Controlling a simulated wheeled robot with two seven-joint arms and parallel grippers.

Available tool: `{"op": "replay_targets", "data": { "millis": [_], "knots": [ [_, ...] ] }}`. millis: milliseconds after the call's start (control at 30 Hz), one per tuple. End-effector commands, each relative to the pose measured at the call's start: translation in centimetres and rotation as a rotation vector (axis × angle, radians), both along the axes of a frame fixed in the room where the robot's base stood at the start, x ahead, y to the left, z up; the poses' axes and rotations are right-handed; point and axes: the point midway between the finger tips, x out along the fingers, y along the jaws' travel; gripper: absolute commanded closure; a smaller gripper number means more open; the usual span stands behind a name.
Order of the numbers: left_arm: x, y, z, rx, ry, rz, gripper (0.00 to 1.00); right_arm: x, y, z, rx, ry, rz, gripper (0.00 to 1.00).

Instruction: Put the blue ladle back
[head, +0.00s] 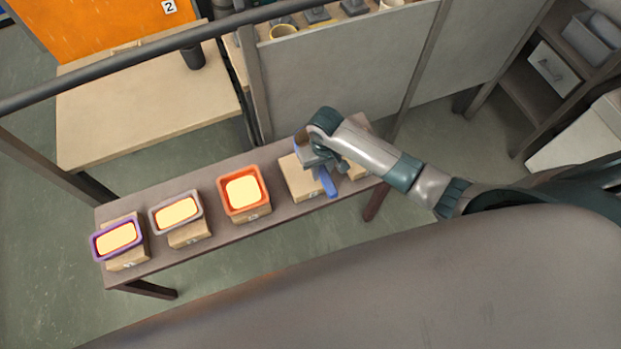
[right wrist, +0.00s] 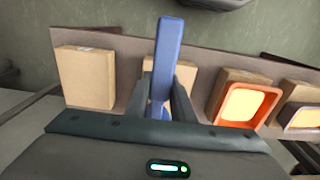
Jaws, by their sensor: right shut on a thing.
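The blue ladle (head: 327,182) is in my right gripper (head: 318,164), over the right part of the narrow brown bench. In the right wrist view the blue ladle (right wrist: 165,60) stands out between the two dark fingers of my right gripper (right wrist: 172,88), which are shut on it. A cardboard block (head: 297,182) lies right beneath or behind the ladle; whether they touch I cannot tell. The lower part of the ladle is mostly hidden by the fingers. My left gripper is not in view.
On the bench (head: 265,221) stand an orange tray (head: 262,205), a grey tray (head: 174,230) and a purple tray (head: 98,252), each with a glowing filling, on cardboard blocks. Another block (right wrist: 85,76) shows bare. A grey panel (head: 340,75) stands behind the bench.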

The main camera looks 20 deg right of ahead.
Motion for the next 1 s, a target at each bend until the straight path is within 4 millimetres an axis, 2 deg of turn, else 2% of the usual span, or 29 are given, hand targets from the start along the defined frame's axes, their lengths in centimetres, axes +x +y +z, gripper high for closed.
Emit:
{"op": "replay_targets", "data": {
  "millis": [100, 267, 667, 1000],
  "knots": [
    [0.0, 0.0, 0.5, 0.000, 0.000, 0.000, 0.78, 0.4, 1.9, -0.9, 0.001, -0.001, 0.000, 1.00],
    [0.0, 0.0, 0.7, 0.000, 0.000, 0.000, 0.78, 0.6, 3.1, -1.8, -0.001, -0.002, 0.001, 1.00],
    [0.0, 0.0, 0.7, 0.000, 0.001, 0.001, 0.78, 0.6, 3.2, -2.0, -0.001, -0.002, 0.000, 1.00],
    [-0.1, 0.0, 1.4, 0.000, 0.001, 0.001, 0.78, 0.6, 3.2, -5.1, -0.001, 0.000, -0.001, 1.00]
  ]
}}
